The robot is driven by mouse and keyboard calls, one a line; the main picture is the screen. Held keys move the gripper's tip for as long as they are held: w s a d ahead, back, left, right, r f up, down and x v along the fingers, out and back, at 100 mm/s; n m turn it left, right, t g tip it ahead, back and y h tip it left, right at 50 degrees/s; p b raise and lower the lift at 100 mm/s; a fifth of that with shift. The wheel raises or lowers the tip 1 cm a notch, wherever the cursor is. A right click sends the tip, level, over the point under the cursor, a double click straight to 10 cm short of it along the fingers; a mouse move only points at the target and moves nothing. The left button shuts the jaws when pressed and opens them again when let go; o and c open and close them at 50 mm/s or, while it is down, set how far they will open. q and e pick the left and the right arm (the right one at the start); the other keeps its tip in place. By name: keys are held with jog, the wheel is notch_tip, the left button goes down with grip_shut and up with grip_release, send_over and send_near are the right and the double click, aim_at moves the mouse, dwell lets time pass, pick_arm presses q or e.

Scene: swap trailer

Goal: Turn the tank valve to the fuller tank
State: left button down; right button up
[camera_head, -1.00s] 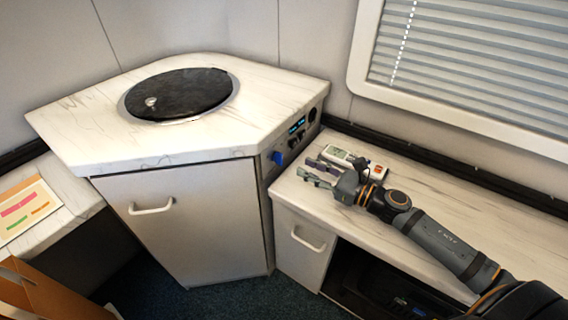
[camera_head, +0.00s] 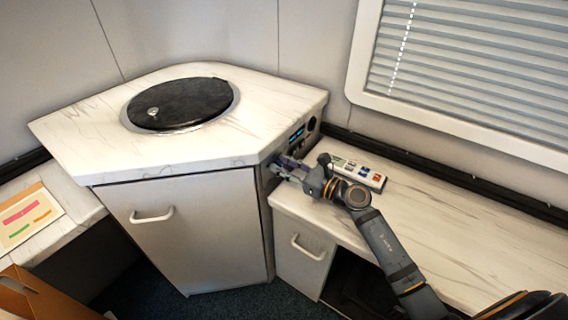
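The tank panel (camera_head: 297,137) is on the right side face of the corner cabinet, with a blue-lit display and a dark round fitting (camera_head: 311,124). The blue valve knob is hidden behind my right gripper. My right gripper (camera_head: 281,168) is at the lower part of this panel, its fingers pointing left at the knob's place. Whether the fingers touch or hold the knob cannot be told. My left gripper is not in view. The tank levels on the display are too small to read.
A white device with coloured buttons (camera_head: 367,175) lies on the right counter (camera_head: 450,220), just behind my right gripper. The corner cabinet top (camera_head: 90,130) has a round black lid (camera_head: 180,103). A card with coloured strips (camera_head: 27,217) lies at the left.

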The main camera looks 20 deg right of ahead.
grip_shut()
pick_arm(q)
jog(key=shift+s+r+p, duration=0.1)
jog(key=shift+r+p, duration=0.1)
jog(key=shift+p, duration=0.1)
pick_arm(e)
jog(key=shift+r+m, duration=0.15)
jog(key=shift+m, duration=0.15)
jog(key=m+p, duration=0.1)
jog(key=m, duration=0.1)
jog(key=m+p, duration=0.4)
jog(key=shift+w+d, duration=0.25)
jog(key=shift+d, duration=0.15)
jog(key=shift+w+d+m+p, duration=0.1)
jog(key=shift+m+p, duration=0.7)
jog(key=shift+m, duration=0.4)
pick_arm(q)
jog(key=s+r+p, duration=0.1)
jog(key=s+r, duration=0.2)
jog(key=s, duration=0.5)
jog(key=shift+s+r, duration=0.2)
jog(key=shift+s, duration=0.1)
pick_arm(e)
jog(key=shift+f+m, duration=0.3)
jog(key=shift+m, duration=0.7)
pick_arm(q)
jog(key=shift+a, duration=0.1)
